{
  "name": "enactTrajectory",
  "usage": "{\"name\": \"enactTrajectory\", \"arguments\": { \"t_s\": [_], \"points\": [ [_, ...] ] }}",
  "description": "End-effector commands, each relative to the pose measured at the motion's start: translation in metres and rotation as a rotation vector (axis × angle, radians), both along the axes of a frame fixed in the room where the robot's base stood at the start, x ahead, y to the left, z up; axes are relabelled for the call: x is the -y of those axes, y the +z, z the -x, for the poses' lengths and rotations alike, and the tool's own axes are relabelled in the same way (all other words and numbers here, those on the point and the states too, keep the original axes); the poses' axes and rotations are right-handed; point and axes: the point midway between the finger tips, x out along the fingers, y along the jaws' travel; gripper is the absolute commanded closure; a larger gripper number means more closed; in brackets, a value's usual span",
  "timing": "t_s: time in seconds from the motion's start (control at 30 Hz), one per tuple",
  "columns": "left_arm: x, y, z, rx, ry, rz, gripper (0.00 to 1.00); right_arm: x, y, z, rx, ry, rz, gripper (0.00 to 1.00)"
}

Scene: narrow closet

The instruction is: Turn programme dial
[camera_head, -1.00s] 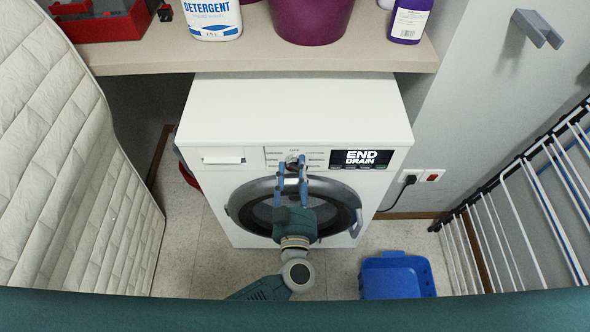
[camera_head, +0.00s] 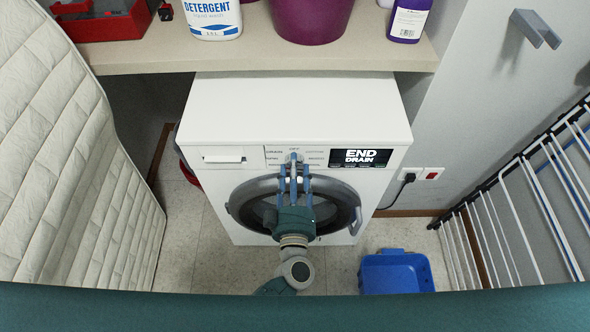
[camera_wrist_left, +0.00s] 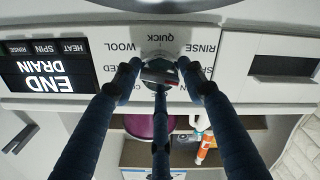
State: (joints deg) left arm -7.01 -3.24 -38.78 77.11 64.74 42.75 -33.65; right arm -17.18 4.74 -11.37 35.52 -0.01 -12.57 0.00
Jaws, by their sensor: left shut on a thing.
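The white washing machine (camera_head: 290,108) stands under the shelf. Its programme dial (camera_wrist_left: 160,72) sits among printed labels such as WOOL, QUICK and RINSE, upside down in the left wrist view. In the head view the dial (camera_head: 295,157) is partly hidden by my fingers. My left gripper (camera_head: 295,166) is shut on the dial, with fingers on both sides of it and a third finger below it in the left wrist view (camera_wrist_left: 160,85). The display (camera_head: 360,158) reads END DRAIN. My right gripper is not in view.
The shelf (camera_head: 270,60) above holds a detergent bottle (camera_head: 213,18), a purple tub (camera_head: 310,18) and a purple bottle (camera_head: 408,20). A blue basket (camera_head: 397,274) is on the floor.

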Motion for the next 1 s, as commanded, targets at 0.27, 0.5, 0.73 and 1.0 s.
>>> {"name": "enactTrajectory", "arguments": {
  "t_s": [0.27,0.5,0.73,1.0],
  "points": [
    [-0.0058,0.0062,-0.0037,0.014,0.015,0.055,0.85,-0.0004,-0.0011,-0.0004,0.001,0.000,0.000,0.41],
    [-0.0059,0.0067,-0.0040,0.015,0.014,0.059,0.85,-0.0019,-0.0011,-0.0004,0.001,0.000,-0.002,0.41],
    [-0.0057,0.0064,-0.0040,0.015,0.014,0.058,0.41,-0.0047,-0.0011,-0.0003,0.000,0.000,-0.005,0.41],
    [-0.0030,0.0027,-0.0012,0.006,0.008,0.057,0.41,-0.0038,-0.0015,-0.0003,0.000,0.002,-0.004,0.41]
  ]
}}
